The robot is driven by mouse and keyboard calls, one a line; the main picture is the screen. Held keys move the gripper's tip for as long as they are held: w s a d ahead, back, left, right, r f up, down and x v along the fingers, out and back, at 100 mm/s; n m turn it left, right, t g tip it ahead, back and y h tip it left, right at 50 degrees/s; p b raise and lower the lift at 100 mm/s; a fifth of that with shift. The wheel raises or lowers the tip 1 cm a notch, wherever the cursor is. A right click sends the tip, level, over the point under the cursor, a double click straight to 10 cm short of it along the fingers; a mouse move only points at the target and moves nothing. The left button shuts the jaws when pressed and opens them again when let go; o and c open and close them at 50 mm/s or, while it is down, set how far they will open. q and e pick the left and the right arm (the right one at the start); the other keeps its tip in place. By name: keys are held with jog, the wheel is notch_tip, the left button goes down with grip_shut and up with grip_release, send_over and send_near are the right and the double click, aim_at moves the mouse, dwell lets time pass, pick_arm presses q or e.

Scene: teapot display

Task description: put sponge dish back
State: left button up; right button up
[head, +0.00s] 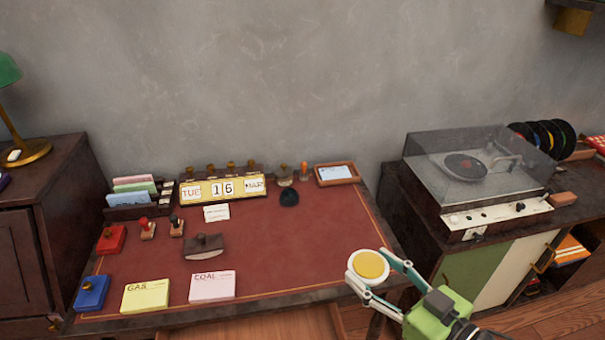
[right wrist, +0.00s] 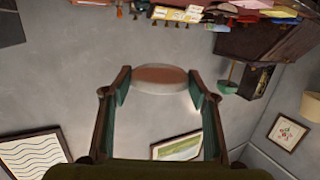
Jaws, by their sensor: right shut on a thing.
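The sponge dish (head: 369,265) is a small round white dish with a yellow sponge surface on top. My right gripper (head: 366,270) is shut on it, one finger on each side, and holds it over the front right corner of the red-topped desk (head: 300,240). In the right wrist view the dish (right wrist: 160,80) sits between the two fingertips, seen edge-on with a pale rim and a brownish face. I cannot tell its exact height above the desk. My left gripper is not in view.
The desk holds a calendar (head: 222,189), stamps, a blotter (head: 204,246), a yellow pad (head: 146,296), a pink pad (head: 212,286) and a wooden tray (head: 336,174). The desk's right half is mostly clear. A record player (head: 475,180) stands on the right cabinet.

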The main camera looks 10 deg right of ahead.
jog(key=shift+w+f+h, duration=0.15)
jog(key=shift+w+f, duration=0.15)
jog(key=shift+f, duration=0.3)
jog(key=shift+w+f+h, duration=0.15)
jog(key=shift+w+f, duration=0.15)
jog(key=shift+f, duration=0.25)
jog(key=w+a+f, duration=0.1)
jog(key=w+f, duration=0.2)
jog(key=w, duration=0.5)
send_over(336, 264)
jog(key=s, duration=0.1)
notch_tip(336, 264, down, 5)
jog(key=shift+s+d+f, duration=0.1)
jog(key=shift+d+f, duration=0.05)
jog(key=shift+w+f, duration=0.35)
jog(key=shift+f, duration=0.1)
jog(key=f, duration=0.2)
jog(key=shift+w+f, duration=0.3)
jog(key=shift+f, duration=0.4)
